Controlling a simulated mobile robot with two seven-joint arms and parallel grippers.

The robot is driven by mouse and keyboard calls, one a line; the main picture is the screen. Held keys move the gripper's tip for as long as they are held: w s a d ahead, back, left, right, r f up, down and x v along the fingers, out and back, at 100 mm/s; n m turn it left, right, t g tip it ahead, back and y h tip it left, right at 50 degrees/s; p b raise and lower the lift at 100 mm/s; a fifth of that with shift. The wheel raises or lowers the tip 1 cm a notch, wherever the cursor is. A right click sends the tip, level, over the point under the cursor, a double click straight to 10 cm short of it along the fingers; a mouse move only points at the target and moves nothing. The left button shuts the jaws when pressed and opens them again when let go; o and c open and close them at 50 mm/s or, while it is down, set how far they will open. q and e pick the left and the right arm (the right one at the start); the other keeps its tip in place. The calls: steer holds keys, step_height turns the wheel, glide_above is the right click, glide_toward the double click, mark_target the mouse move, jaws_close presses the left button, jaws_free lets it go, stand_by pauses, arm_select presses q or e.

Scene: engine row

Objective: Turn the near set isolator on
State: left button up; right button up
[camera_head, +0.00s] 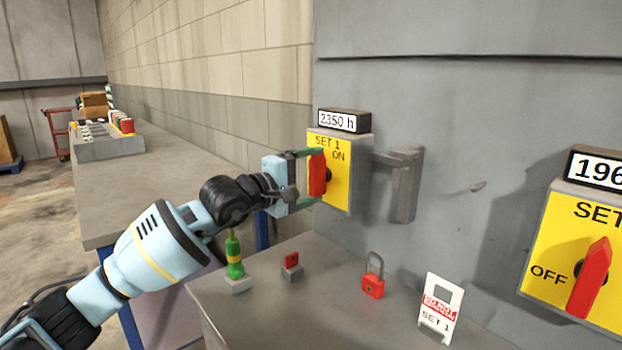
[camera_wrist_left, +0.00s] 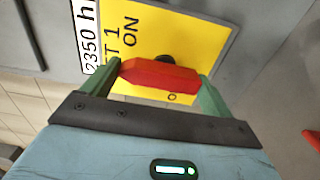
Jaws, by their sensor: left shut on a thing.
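The SET 1 isolator (camera_head: 341,186) is a yellow-faced box on the grey cabinet, with an hour plate reading 2350 h above it. Its red handle (camera_head: 317,175) stands about upright, with the ON label at its upper right. My left gripper (camera_head: 311,178) is shut on this handle, one green finger above and one below. The left wrist view shows the red handle (camera_wrist_left: 160,75) between both fingers and part of an OFF label behind it. A second isolator (camera_head: 555,235) at the right edge has an upright, slightly tilted red handle beside OFF. My right gripper is not in view.
A bracket (camera_head: 404,185) sticks out right of the SET 1 box. On the ledge (camera_head: 310,325) below stand a green-and-yellow item (camera_head: 234,256), a small red-topped block (camera_head: 291,265), a red padlock (camera_head: 373,285) and a SET 1 tag (camera_head: 438,310). A long bench (camera_head: 170,165) runs behind my arm.

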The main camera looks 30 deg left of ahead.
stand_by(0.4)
arm_select(q)
steer(key=o, duration=0.7)
steer(key=shift+o, duration=0.6)
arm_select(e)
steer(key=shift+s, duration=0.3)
arm_select(q)
steer(key=shift+s, duration=0.15)
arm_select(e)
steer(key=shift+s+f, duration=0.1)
arm_select(q)
steer(key=shift+s+a+f, duration=0.1)
steer(key=shift+s+a, duration=0.1)
steer(key=shift+s, duration=0.05)
steer(key=b+v, duration=0.1)
steer(key=v, duration=0.6)
steer(key=shift+b, duration=0.4)
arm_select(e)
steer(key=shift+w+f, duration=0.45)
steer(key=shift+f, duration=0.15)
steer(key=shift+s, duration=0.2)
